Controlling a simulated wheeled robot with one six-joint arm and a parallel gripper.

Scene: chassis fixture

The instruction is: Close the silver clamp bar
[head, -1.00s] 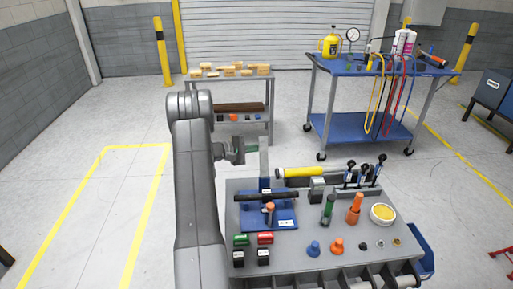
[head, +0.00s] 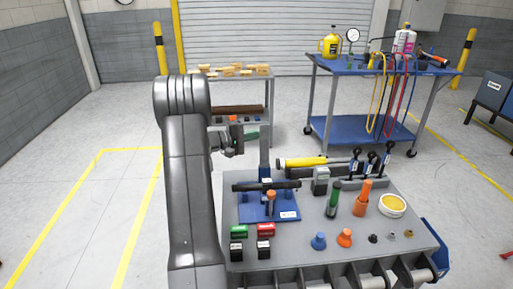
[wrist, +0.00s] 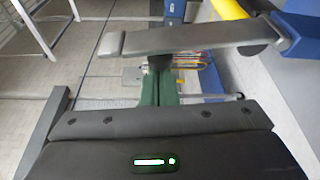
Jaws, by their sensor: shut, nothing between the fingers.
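The silver clamp bar (head: 264,152) stands about upright at the back of the blue fixture (head: 252,211), and looks dark bluish in the head view. In the wrist view the bar (wrist: 190,40) crosses the upper part, its right end at a blue bracket (wrist: 303,32). A dark tube (head: 250,187) lies across the fixture, with an orange-topped handle (head: 271,198) in front. My gripper (head: 254,135) is shut and empty, left of the bar's upper part. Its green fingers (wrist: 158,70) point at the bar in the wrist view; I cannot tell whether they touch it.
Green (head: 332,203) and orange (head: 361,198) handles and a white bowl (head: 392,205) are on the bench's right. A shelf (head: 243,74) with wooden blocks stands behind.

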